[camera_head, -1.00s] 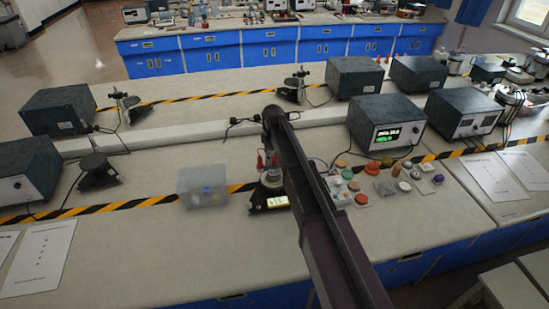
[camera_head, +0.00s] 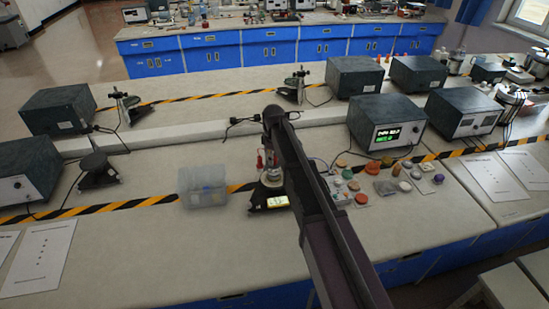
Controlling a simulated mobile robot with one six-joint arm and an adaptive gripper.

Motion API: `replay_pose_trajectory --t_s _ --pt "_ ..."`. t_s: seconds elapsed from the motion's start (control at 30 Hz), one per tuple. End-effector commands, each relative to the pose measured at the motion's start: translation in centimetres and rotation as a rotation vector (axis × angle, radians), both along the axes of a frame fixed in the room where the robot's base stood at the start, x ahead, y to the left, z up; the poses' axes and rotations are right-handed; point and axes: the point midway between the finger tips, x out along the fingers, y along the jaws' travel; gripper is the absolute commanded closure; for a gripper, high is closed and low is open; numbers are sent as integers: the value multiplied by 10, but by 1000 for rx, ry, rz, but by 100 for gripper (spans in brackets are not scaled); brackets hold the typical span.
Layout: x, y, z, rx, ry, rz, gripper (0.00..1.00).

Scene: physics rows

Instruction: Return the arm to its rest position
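My dark arm (camera_head: 315,205) reaches from the bottom edge up and over the front bench. Its end bends down near the middle of the picture. My gripper (camera_head: 270,176) hangs there, just above or at a small black device with a lit display (camera_head: 268,201). It is small and partly covered by the arm, so its fingers cannot be made out. I cannot tell whether it touches the device or holds anything.
A translucent box (camera_head: 203,190) stands left of the device. Several coloured pieces (camera_head: 372,167) lie to the right. Dark instrument boxes (camera_head: 386,122) stand behind, with cables. Paper sheets (camera_head: 38,258) lie at the front left. The bench front between is clear.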

Motion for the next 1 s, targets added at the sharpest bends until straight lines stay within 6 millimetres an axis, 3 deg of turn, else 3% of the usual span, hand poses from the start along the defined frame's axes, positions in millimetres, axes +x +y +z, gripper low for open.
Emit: replay_pose_trajectory --t_s 0.53,0.67,0.87,1.0 --pt "0 2 0 3 -1 0 24" --pt "-6 -6 0 3 0 -26 24" --pt "-35 -43 0 3 -1 -169 24" --pt "-74 -86 0 3 -1 -358 24"
